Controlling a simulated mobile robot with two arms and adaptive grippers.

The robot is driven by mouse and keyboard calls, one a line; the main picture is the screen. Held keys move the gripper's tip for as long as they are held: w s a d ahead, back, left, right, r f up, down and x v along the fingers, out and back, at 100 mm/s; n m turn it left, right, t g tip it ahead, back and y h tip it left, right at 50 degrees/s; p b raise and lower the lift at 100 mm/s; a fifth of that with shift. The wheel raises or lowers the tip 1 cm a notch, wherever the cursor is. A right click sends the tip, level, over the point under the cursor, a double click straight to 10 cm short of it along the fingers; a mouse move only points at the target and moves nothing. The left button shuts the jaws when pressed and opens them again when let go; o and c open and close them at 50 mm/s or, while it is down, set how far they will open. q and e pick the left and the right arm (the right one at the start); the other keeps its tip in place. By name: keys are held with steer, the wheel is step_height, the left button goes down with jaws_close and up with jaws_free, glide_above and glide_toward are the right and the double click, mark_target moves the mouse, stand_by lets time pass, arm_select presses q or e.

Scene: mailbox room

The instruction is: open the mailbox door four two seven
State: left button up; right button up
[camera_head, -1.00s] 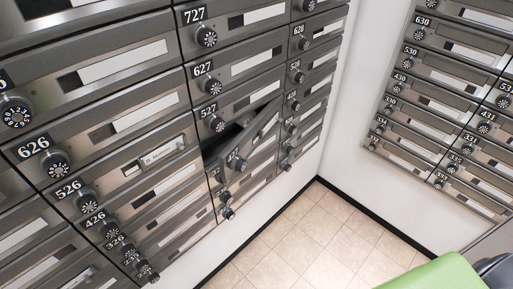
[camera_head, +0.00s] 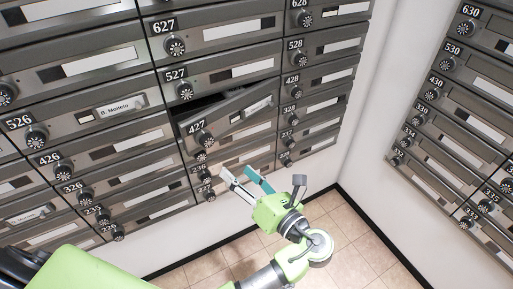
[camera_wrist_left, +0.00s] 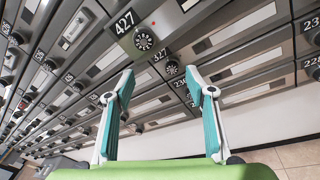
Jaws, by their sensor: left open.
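Mailbox door 427 (camera_head: 228,117) is a grey metal door with a black dial (camera_head: 201,139) near its left end. It stands ajar and tilted, with a dark gap along its upper left edge. In the left wrist view, door 427 (camera_wrist_left: 165,27) with its dial is at the top, above and beyond the fingers. My left gripper (camera_head: 237,175) is open and empty, below door 427 and in front of the lower boxes. Its two teal-padded fingers (camera_wrist_left: 160,80) are spread in the wrist view, with nothing between them. My right gripper is not in view.
Mailbox 527 (camera_head: 222,79) is above and mailbox 236 (camera_head: 215,168) below. Column 428 (camera_head: 308,83) adjoins on the right. Another mailbox bank (camera_head: 455,110) is on the right wall. Tiled floor (camera_head: 345,232) lies clear below.

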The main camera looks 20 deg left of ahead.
mark_target(210, 142)
arm_select(q)
steer(key=shift+g+y, duration=0.3)
steer(key=shift+y, duration=0.1)
steer(key=w+a+r, duration=0.1)
steer(key=a, duration=0.2)
steer(key=w+a+r, duration=0.1)
steer(key=w+a, duration=0.1)
steer(key=a, duration=0.2)
steer(key=w+a+r+p, duration=0.1)
steer(key=w+a, duration=0.1)
steer(key=a, duration=0.2)
steer(key=shift+w+r, duration=0.1)
steer(key=shift+w, duration=0.05)
jaws_close()
